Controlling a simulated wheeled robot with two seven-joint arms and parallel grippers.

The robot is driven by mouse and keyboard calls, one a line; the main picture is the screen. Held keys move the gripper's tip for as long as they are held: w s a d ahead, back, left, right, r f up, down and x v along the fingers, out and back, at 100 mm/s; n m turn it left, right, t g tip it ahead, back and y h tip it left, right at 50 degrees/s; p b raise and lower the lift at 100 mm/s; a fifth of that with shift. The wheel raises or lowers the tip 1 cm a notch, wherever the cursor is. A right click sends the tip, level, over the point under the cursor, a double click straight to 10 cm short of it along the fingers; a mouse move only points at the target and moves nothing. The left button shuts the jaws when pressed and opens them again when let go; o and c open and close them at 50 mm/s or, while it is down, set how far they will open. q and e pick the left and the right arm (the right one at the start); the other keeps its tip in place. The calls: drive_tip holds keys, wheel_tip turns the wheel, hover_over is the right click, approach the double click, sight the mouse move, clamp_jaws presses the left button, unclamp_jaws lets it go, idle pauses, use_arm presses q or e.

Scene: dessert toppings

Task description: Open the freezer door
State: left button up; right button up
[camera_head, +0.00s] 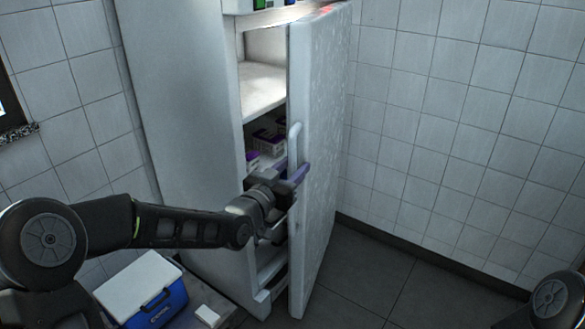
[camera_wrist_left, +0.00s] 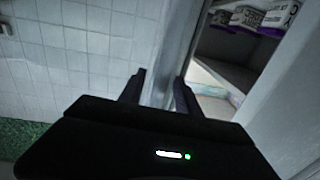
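The freezer door (camera_head: 318,150) is a tall white panel. It stands partly open, swung out from the white cabinet (camera_head: 190,120), with a gap on its left showing shelves. A pale vertical handle (camera_head: 294,140) is on its near edge. My left gripper (camera_head: 296,180) is at the door's edge, by the lower part of the handle. In the left wrist view its two dark fingers (camera_wrist_left: 160,90) are spread, with the pale door edge between them. Whether they touch it is unclear. My right gripper is out of view.
Purple-and-white boxes (camera_head: 268,140) sit on an inner shelf; boxes also show in the left wrist view (camera_wrist_left: 262,18). A blue cooler with a white lid (camera_head: 155,305) stands at lower left. Tiled wall (camera_head: 450,120) lies to the right, with clear dark floor (camera_head: 375,285) before it.

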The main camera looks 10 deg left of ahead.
use_arm(q)
drive_tip(key=shift+c, duration=0.2)
clamp_jaws()
idle(1.1)
